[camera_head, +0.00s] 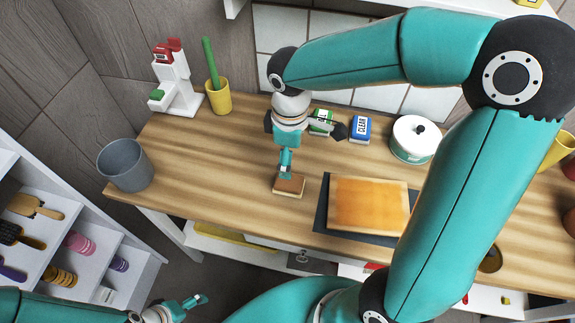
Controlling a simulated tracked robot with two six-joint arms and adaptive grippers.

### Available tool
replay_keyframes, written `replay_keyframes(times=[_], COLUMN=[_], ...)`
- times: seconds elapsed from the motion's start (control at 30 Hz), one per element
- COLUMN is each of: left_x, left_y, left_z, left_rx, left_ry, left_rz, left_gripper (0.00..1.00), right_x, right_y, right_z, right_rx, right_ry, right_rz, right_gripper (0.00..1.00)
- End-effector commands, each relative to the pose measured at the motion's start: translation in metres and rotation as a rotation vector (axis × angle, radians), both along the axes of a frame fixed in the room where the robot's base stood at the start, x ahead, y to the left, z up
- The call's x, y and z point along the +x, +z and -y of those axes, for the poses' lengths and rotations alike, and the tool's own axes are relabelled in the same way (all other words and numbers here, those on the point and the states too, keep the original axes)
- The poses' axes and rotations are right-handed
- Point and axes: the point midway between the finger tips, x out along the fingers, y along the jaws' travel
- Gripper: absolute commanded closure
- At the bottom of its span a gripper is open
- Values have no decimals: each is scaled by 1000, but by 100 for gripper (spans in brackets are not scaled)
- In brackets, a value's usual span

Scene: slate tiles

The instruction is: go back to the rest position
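My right arm reaches in from the right and arches over the table. Its gripper (286,173) points down, just above or touching a small brown block with a pale base (290,187) on the wooden table. I cannot tell whether its fingers grip the block or are apart. My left gripper (198,301) is low at the bottom left, in front of the table and clear of everything on it. Its fingers are too small and angled to tell open from shut, and no held object shows.
A wooden board (369,204) lies on a dark mat right of the block. Green and blue boxes (360,129), a white canister (414,139), a yellow cup (219,98) and a white-red device (175,79) stand behind. A grey bin (125,165) is left; shelves (100,262) stand lower left.

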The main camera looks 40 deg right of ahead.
Motion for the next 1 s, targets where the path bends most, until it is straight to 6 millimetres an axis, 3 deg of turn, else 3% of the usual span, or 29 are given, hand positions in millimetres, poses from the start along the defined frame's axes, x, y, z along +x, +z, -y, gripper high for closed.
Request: replay_keyframes(times=[0.67, 1.0], left_x=[0, 0], left_y=[3, 57], left_z=[0, 0], left_rx=[0, 0], left_ry=[0, 0], left_rz=[0, 0], left_gripper=[14, 14], right_x=[0, 0], right_y=[10, 63], right_z=[0, 0], right_rx=[1, 1], right_ry=[0, 0], right_rz=[-1, -1], right_gripper=[19, 19])
